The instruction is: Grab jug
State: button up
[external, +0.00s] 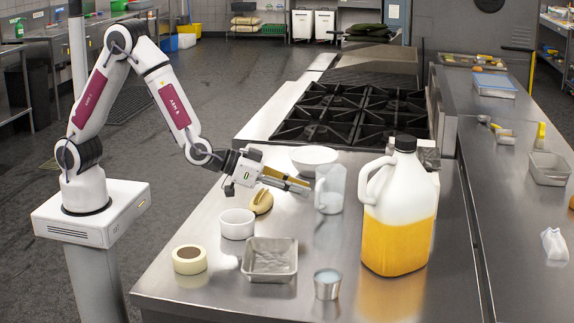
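A large white plastic jug (399,210) with a black cap and orange-yellow liquid stands upright at the right of the near steel counter. A smaller clear jug (330,188) with a handle on its left stands to its left. My gripper (307,187) points right and slightly down, with its fingertips close to the clear jug's handle. I cannot tell whether they touch it. The gripper is well left of the large jug. The finger gap is too small to make out.
A white bowl (314,158) stands behind the clear jug. A white ramekin (237,224), a bread roll (262,202), a tape roll (189,260), a metal tray (270,260) and a metal cup (327,284) are nearby. The black stove (352,113) lies behind.

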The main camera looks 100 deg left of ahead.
aim_at(317, 207)
jog(key=shift+x, duration=2.55)
jog(key=shift+a+r, duration=0.1)
jog(key=shift+r, duration=0.1)
grip_shut()
